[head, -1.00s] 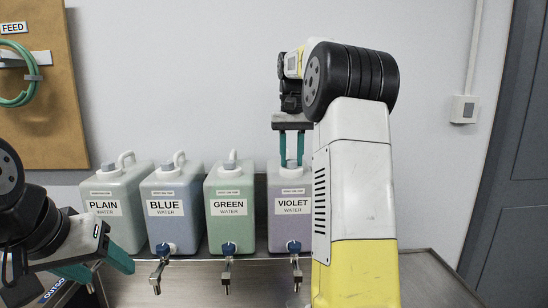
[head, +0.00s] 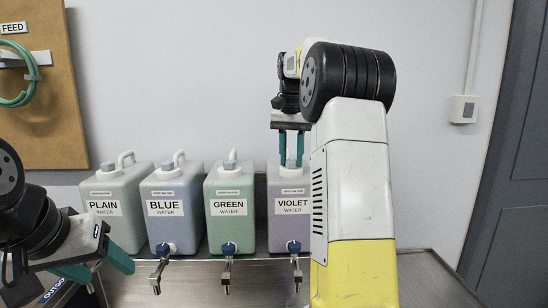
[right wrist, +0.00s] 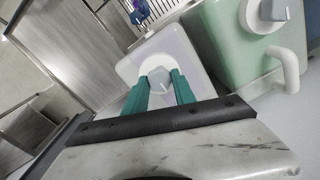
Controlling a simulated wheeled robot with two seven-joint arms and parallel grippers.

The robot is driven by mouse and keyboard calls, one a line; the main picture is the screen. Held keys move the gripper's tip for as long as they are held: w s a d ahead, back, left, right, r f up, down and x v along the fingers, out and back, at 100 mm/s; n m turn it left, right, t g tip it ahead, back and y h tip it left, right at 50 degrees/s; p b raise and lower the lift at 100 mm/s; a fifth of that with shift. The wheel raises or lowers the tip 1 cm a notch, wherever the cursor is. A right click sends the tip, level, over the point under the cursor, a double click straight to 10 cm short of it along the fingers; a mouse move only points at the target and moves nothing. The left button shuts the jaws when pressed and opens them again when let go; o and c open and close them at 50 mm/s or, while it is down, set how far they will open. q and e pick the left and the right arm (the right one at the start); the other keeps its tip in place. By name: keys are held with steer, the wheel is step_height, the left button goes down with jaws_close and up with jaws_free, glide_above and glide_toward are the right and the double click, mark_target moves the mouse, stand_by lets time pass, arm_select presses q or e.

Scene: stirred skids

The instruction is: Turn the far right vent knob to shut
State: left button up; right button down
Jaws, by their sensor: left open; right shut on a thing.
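The far right jug, the violet water jug (head: 293,228), stands at the right end of the row, partly behind my right arm. Its vent knob (right wrist: 159,79) is a grey-blue cap on a round white base on the jug's top. My right gripper (head: 291,163) points down over it, and in the right wrist view its teal fingers (right wrist: 161,90) are shut on the knob, one on either side. The knob's turn angle is hard to tell. My left gripper (head: 103,268) is open and empty, low in front of the plain water jug (head: 117,228).
The blue water jug (head: 172,230) and green water jug (head: 230,228) stand left of the violet one, with their own top knobs. Metal taps (head: 227,270) stick out in front. A green hose (head: 20,92) hangs at the left.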

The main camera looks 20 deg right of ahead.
steer(key=shift+a, duration=0.15)
steer(key=c, duration=1)
jaws_free()
steer(key=shift+c, duration=0.2)
steer(key=shift+r, duration=0.15)
steer(key=shift+r, duration=3.8)
